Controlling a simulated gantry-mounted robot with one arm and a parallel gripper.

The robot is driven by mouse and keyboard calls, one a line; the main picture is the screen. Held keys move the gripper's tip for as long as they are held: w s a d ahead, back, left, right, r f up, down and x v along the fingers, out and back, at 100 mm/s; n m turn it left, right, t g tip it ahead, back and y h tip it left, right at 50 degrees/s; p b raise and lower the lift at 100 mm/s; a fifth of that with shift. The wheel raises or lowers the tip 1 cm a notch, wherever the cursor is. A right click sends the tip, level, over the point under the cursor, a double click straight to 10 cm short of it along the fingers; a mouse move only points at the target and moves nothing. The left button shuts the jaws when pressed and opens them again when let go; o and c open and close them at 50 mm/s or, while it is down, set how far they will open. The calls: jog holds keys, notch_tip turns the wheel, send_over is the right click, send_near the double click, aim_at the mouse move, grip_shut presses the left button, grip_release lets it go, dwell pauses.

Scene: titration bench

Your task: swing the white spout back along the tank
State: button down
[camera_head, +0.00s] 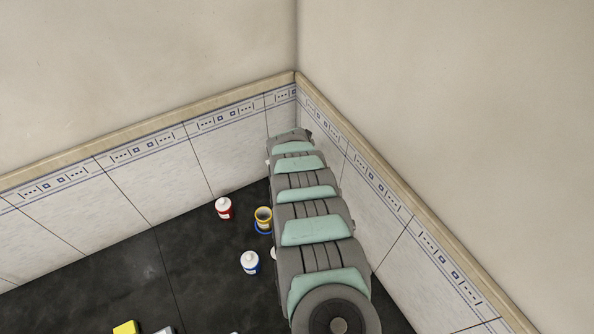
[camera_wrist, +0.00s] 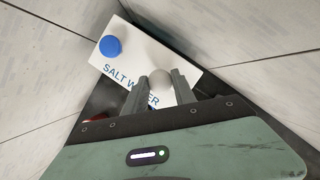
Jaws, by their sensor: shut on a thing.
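In the wrist view a white tank (camera_wrist: 190,58) lies below me, with blue "SALT WATER" lettering and a round blue cap (camera_wrist: 111,46). A pale, rounded end of the white spout (camera_wrist: 160,83) shows between the two grey fingers of my gripper (camera_wrist: 159,86), which are shut on it. The rest of the spout is hidden by my gripper, so which way it points cannot be told. In the head view my arm covers the gripper, the tank and the spout.
Tiled walls meet in a corner close around the tank. Left of my arm, a red-and-white bottle (camera_head: 223,209), a yellow-and-blue container (camera_head: 263,215) and a blue-and-white bottle (camera_head: 250,264) stand on the dark top (camera_head: 150,270). A yellow block (camera_head: 126,327) sits at the bottom edge.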

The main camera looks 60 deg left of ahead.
jog(key=c, duration=1)
grip_release()
jog(key=shift+c, duration=0.2)
jog(key=shift+r, duration=0.1)
jog(key=p+v, duration=0.6)
jog(key=v, duration=0.4)
jog(key=shift+s+d+r, duration=0.15)
jog(key=shift+r, duration=0.05)
